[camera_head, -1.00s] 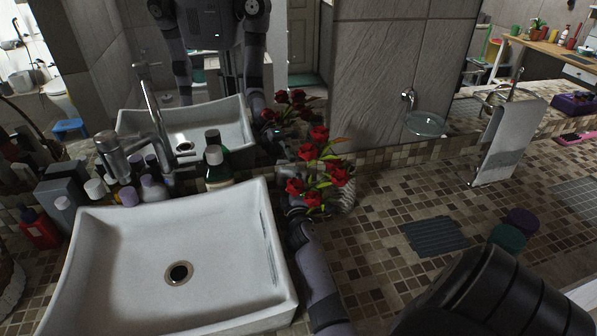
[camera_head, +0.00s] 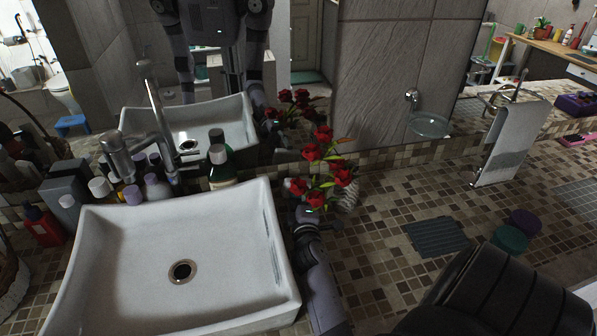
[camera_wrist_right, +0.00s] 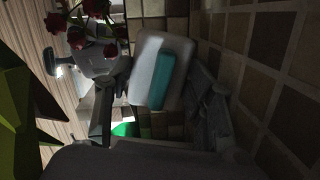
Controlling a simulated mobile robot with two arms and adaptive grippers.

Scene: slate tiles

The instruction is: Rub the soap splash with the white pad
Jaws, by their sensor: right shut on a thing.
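The white pad (camera_wrist_right: 147,55), with a teal block (camera_wrist_right: 168,80) on it, is held between the fingers of my right gripper (camera_wrist_right: 165,88) in the right wrist view. In the head view this gripper (camera_head: 305,214) is just right of the white sink's far right corner, in front of the red roses; the pad cannot be made out there. I cannot pick out the soap splash for certain. A speckled grey strip (camera_head: 275,250) shows on the sink's right wall, but it may be a slot. My left gripper is out of view.
The white sink (camera_head: 120,290) fills the lower left. Bottles (camera_head: 155,188) crowd its back edge beside the tap (camera_head: 122,160). The roses (camera_head: 313,152) stand close to my right gripper. A mirror is behind. Tiled counter (camera_head: 385,205) to the right is partly clear.

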